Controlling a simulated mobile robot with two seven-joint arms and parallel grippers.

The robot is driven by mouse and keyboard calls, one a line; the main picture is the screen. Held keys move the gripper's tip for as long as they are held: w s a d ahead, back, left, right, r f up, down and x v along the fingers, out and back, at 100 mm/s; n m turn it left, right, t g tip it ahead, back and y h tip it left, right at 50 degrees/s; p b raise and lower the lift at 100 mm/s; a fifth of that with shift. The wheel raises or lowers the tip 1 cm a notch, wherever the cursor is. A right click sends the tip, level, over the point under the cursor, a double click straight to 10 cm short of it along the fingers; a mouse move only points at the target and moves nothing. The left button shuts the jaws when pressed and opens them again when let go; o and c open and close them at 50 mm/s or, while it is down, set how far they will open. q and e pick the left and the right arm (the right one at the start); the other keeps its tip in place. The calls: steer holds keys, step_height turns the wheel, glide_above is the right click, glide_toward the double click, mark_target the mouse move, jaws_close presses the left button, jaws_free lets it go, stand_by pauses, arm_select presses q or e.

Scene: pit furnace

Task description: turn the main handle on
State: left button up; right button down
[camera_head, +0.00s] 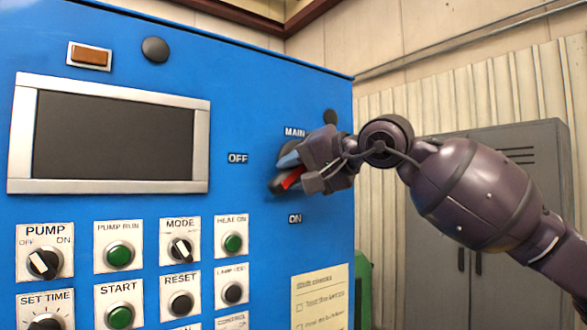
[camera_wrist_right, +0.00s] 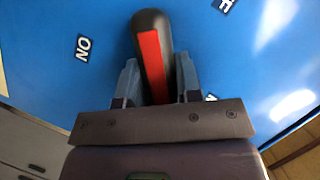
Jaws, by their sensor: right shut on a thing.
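The main handle (camera_head: 292,180) is a black lever with a red stripe on the blue cabinet's front. It sits below the MAIN label, and its visible end points down and left, between the OFF label (camera_head: 238,158) and the ON label (camera_head: 295,218). My right gripper (camera_head: 288,166) is at the handle and hides part of it. In the right wrist view the handle (camera_wrist_right: 151,50) lies between the two fingers of my right gripper (camera_wrist_right: 158,80), which is shut on it. The ON label is left of it there and the OFF label upper right, partly cut off. My left gripper is not in view.
A framed dark screen (camera_head: 112,135) and rows of labelled knobs and buttons, such as the green START button (camera_head: 120,316), lie left of and below the handle. A paper checklist (camera_head: 320,298) is beneath it. Grey lockers (camera_head: 440,270) stand behind at the right.

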steer(key=n, duration=0.1)
steer(key=n+h, duration=0.2)
steer(key=shift+w+d+f+t, duration=0.3)
steer(key=shift+d+f, duration=0.05)
steer(key=shift+d, duration=0.05)
steer(key=n, duration=0.1)
steer(key=n+h, duration=0.1)
steer(key=n, duration=0.1)
steer(key=shift+w+d+f+t+p, duration=0.2)
steer(key=shift+w+d+t+p, duration=0.05)
steer(key=shift+d+t+p, duration=0.15)
steer(key=shift+w+d+n+h, duration=0.15)
steer(key=shift+n+h, duration=0.35)
steer(key=shift+h, duration=0.2)
steer(key=shift+t, duration=0.3)
steer(key=c, duration=0.8)
jaws_free()
steer(key=shift+d, duration=0.1)
